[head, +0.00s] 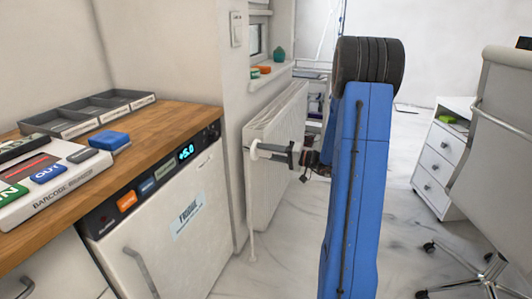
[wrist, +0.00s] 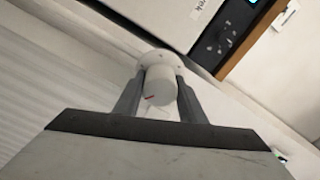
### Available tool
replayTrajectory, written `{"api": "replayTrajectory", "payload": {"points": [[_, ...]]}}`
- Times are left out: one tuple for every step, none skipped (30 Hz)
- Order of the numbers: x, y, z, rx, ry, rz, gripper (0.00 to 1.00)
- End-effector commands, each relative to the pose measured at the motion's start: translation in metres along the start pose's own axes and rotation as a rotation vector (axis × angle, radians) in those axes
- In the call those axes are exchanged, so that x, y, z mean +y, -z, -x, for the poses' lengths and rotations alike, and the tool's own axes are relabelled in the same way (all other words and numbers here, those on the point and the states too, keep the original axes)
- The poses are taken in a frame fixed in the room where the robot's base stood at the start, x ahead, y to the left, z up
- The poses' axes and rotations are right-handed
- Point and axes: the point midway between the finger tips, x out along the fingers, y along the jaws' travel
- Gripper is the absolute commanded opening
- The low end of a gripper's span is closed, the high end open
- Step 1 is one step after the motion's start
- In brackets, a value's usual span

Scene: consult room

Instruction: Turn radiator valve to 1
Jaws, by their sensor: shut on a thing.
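The radiator valve (wrist: 160,85) is a white round knob with a small red mark on its face, seen in the wrist view. My gripper (wrist: 158,98) has a dark finger on each side of the knob and is shut on it. In the head view the valve (head: 254,149) shows at the near end of the white radiator (head: 283,150), with my gripper (head: 268,151) reaching it from the right. The numbers on the knob are too small to read, so its setting cannot be told.
A fridge (head: 165,225) with a lit display stands left of the radiator under a wooden counter (head: 170,112). A windowsill (head: 270,76) with small items is above the radiator. A white drawer unit (head: 440,165) and an office chair (head: 500,130) stand at right.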

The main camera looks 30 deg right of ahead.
Motion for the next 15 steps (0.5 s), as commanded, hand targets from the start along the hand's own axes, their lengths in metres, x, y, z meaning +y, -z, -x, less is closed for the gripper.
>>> {"api": "replayTrajectory", "payload": {"points": [[0.0012,-0.0011,0.0006,-0.001,-0.002,0.039,0.14],[0.0012,-0.0011,0.0006,-0.001,-0.002,0.067,0.14],[0.0011,-0.0011,0.0006,-0.001,-0.002,0.105,0.14],[0.0010,-0.0011,0.0006,-0.001,-0.002,0.134,0.14],[0.0010,-0.0011,0.0006,-0.001,-0.002,0.162,0.14],[0.0009,-0.0011,0.0006,-0.001,-0.002,0.200,0.14],[0.0008,-0.0011,0.0006,-0.001,-0.002,0.229,0.14],[0.0008,-0.0011,0.0006,-0.001,-0.002,0.257,0.14],[0.0007,-0.0011,0.0006,-0.001,-0.003,0.295,0.14],[0.0006,-0.0010,0.0006,-0.001,-0.003,0.324,0.14],[0.0005,-0.0010,0.0006,-0.001,-0.002,0.352,0.14],[0.0005,-0.0011,0.0006,-0.001,-0.002,0.390,0.14],[0.0004,-0.0011,0.0006,-0.001,-0.003,0.419,0.14],[0.0003,-0.0010,0.0006,-0.001,-0.002,0.447,0.14],[0.0003,-0.0011,0.0006,-0.001,-0.002,0.485,0.14]]}}
